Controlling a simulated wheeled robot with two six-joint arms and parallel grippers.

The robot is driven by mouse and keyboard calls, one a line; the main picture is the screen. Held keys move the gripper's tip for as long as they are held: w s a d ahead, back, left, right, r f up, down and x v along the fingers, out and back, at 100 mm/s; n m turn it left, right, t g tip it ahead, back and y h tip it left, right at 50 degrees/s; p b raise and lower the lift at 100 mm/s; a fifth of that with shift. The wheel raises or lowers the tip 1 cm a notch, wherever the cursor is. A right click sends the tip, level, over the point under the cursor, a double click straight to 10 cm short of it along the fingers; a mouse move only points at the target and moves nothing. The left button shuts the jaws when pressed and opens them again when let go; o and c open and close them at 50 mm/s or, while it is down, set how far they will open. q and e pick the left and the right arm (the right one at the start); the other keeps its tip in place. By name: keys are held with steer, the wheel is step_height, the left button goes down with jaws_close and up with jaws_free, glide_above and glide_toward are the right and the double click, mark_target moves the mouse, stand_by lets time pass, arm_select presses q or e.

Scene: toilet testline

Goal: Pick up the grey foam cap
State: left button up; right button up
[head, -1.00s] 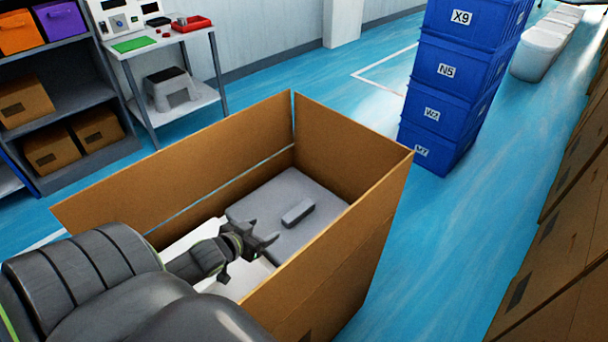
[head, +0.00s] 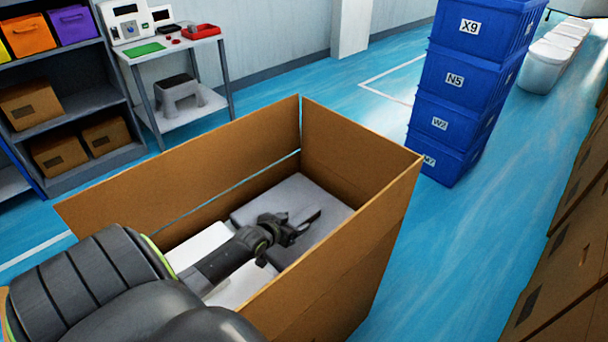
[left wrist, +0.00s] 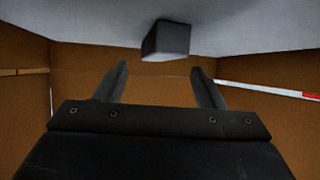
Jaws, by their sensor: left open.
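The grey foam cap (head: 268,196) lies flat inside an open cardboard box (head: 180,185), at its far end. Its raised grey block shows clearly in the left wrist view (left wrist: 167,40), above and between my finger tips in the picture. My left gripper (head: 307,221) is inside the box over the cap. Its two fingers are apart and empty in the left wrist view (left wrist: 162,78), with the block beyond the tips. In the head view the gripper covers most of the block. My right gripper is in neither view.
White surfaces (head: 204,244) lie in the near part of the box. The box walls rise around my left gripper. Blue stacked crates (head: 468,80) stand behind right; a shelf (head: 75,105) and a small table (head: 180,45) stand behind left. Blue floor between is clear.

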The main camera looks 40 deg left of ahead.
mark_target(302, 217)
arm_select(q)
steer(key=b+x, duration=0.1)
steer(key=x, duration=0.3)
steer(key=shift+w, duration=0.2)
jaws_close()
